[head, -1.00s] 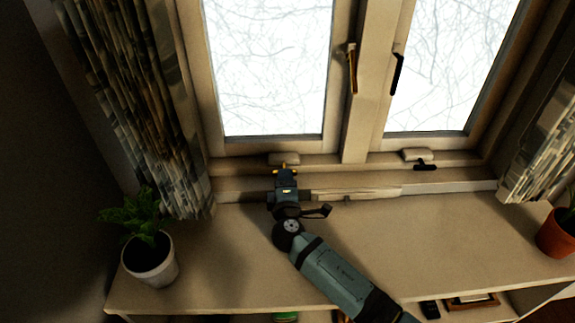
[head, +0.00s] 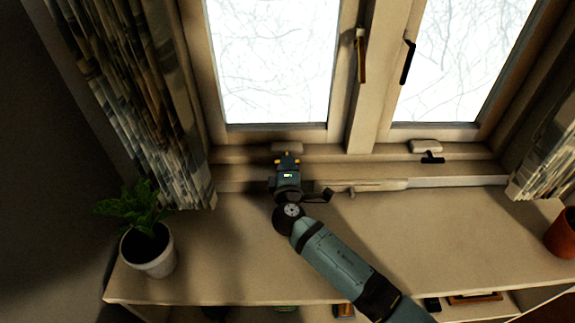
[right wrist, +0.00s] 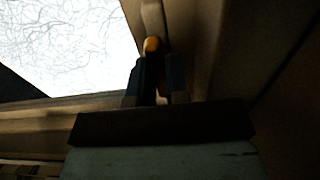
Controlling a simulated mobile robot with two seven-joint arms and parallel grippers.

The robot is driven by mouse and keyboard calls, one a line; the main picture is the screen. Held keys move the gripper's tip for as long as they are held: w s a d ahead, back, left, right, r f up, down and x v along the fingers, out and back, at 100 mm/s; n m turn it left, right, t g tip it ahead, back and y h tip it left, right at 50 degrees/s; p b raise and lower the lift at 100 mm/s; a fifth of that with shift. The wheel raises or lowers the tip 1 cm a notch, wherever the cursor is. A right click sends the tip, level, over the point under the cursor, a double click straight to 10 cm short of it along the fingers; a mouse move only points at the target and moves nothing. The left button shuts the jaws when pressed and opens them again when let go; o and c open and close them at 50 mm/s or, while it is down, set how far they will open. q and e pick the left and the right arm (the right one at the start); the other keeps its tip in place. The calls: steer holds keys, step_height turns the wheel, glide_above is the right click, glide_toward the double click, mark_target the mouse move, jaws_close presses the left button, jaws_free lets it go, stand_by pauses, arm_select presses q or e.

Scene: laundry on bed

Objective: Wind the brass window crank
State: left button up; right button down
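My right gripper (head: 287,160) is at the foot of the left window, pointing at the sill and just below a pale crank housing (head: 287,147). In the right wrist view, a small rounded brass knob (right wrist: 152,44) shows at the far end of the gap between the two dark fingers (right wrist: 155,80). It looks like the end of the brass window crank. The fingers look apart. The rest of the crank is hidden by the gripper, and contact cannot be told. My left gripper is not in view.
A dark crank (head: 432,159) sits under the right window. A brass-coloured handle (head: 361,58) and a black handle (head: 408,62) are on the frames. A potted plant (head: 148,250) stands left, an orange pot (head: 562,235) right. Curtains hang at both sides. The shelf top (head: 440,225) is mostly clear.

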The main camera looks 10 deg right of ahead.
steer(key=shift+r+n, duration=0.1)
steer(key=shift+n, duration=0.2)
